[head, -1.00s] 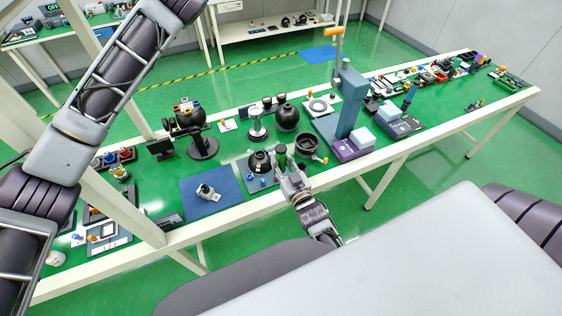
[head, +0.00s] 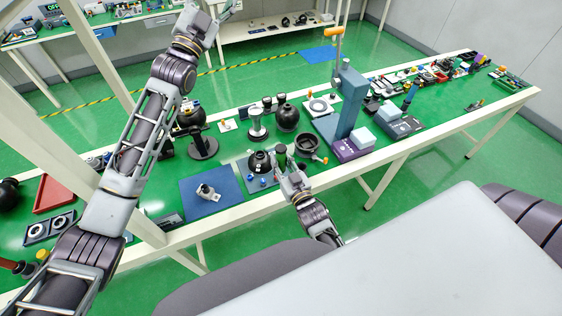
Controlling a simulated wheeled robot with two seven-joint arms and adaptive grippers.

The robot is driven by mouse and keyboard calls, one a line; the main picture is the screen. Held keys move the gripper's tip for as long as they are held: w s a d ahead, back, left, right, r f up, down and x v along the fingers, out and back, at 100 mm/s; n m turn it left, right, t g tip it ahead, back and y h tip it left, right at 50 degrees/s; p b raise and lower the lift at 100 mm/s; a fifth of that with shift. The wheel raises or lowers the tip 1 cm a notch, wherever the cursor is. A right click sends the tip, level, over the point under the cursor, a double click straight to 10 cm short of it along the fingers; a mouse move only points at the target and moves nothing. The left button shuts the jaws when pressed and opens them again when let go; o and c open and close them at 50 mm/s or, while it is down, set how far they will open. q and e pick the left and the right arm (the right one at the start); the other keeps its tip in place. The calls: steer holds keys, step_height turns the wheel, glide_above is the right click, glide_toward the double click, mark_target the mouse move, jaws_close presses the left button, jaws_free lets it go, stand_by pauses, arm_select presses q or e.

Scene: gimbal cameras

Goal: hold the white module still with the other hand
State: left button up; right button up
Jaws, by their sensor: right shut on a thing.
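A small white module (head: 206,191) with a dark round part sits on the blue mat (head: 228,205). My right gripper (head: 283,166) is right of the mat, at the grey plate. It is shut on a small dark green piece (head: 281,150), beside a black ball-shaped holder (head: 260,163); its fingers partly hide the contact. My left gripper (head: 212,18) is raised high at the top of the view, far from the module and apart from the table things. Its fingers are too small to judge.
A black ring-shaped holder (head: 307,144) stands right of my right gripper, and a blue column press (head: 349,100) beyond it. Black round stands (head: 202,147) are behind the mat. A red tray (head: 53,193) lies at left. The mat around the module is clear.

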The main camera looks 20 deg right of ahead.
arm_select(q)
steer(key=w+a+f+n+y, duration=0.2)
steer(key=a+f+y, duration=0.1)
steer(key=f, duration=0.7)
steer(key=w+a+f+n+y, duration=0.2)
steer(key=f+n, duration=0.1)
steer(key=f, duration=0.6)
steer(key=w+a+f+n+y, duration=0.1)
steer(key=a+f+n+y, duration=0.15)
steer(key=f, duration=0.75)
steer(key=s+a+f+m+g+y, duration=0.2)
steer(key=s+f+g, duration=0.15)
steer(key=f, duration=0.85)
steer(key=s+a+f+m+g+y, duration=0.1)
steer(key=s+a+f+m+g, duration=0.3)
steer(key=f, duration=0.7)
steer(key=s+a+m+g+y, duration=0.4)
steer(key=a+m+g+y, duration=0.3)
steer(key=a+m+g, duration=0.1)
steer(key=shift+a+r+y, duration=0.15)
steer(key=shift+a+y, duration=0.15)
steer(key=shift+y, duration=0.05)
steer(key=shift+f, duration=0.25)
steer(key=shift+f, duration=5.75)
